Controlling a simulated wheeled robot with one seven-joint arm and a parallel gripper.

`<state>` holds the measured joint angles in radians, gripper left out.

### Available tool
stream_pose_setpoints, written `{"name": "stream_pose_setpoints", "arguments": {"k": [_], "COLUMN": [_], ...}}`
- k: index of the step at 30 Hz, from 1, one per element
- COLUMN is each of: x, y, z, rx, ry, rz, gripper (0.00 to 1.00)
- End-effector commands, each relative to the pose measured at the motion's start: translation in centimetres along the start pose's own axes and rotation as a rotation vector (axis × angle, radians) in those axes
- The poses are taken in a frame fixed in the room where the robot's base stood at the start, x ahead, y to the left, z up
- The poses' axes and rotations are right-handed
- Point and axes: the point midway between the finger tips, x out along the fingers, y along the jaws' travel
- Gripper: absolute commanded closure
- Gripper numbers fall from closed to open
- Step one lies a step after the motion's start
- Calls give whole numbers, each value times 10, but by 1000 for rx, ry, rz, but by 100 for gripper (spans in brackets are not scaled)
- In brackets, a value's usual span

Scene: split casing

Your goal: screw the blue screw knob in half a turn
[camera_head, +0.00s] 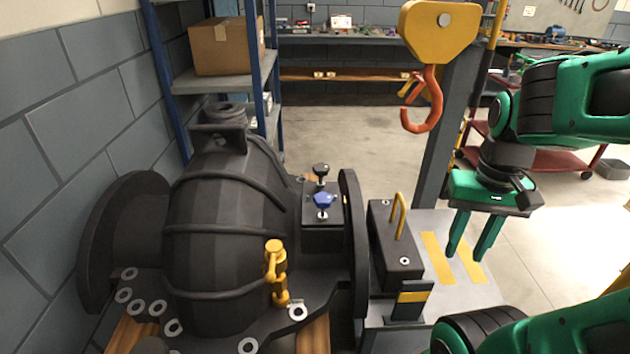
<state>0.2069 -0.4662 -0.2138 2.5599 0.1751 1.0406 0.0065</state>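The blue screw knob (323,200) sits on the dark block at the right side of the big black casing (225,240). A black knob (321,170) stands just behind it on the same block. My gripper (470,254) hangs to the right of the knob, well apart from it, above the grey platform with yellow stripes. Its two green fingers point down with a gap between them and nothing in it. The underside of the blue knob is hard to see.
A yellow crane block with an orange hook (424,108) hangs between the casing and my arm. A black box with a yellow handle (399,218) stands between my gripper and the casing. A yellow fitting (276,270) rises from the casing's front. Shelving (222,82) stands behind.

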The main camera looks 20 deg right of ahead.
Motion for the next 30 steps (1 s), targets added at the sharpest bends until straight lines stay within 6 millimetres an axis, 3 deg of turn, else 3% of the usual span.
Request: {"name": "stream_pose_setpoints", "arguments": {"k": [10,14,17,23,30], "x": [0,-6,-13,-35,-54], "y": [0,4,-2,-42,-125], "z": [0,8,-4,-54,-114], "rx": [0,-23,-128,-609,-1352], "ry": [0,13,16,16,4], "rz": [0,-6,3,37,62], "gripper": [69,43,43,43,43]}}
